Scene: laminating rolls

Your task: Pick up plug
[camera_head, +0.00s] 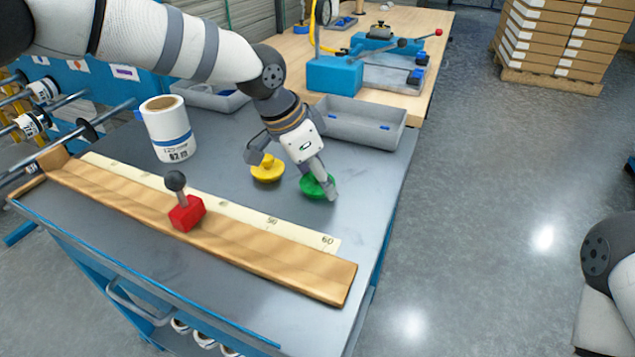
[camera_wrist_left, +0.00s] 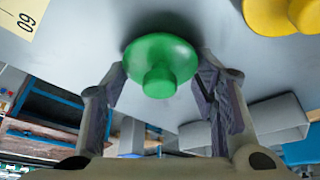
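A green plug (camera_head: 317,185) with a round flange and a central knob stands on the grey table top near its right side. It also fills the middle of the left wrist view (camera_wrist_left: 160,62). A yellow plug (camera_head: 267,168) stands just left of it and shows at the wrist view's upper right corner (camera_wrist_left: 285,12). My left gripper (camera_head: 294,176) is low over the green plug. In the wrist view its two fingers (camera_wrist_left: 162,82) are apart, one on each side of the green flange and very close to it; I cannot tell whether they touch. My right gripper is out of view.
A wooden ruler board (camera_head: 270,256) with a red stop block (camera_head: 187,213) lies along the table's front. A white roll (camera_head: 168,130) stands at the left. A grey bin (camera_head: 360,122) is behind the plugs. Bare table lies right of the green plug.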

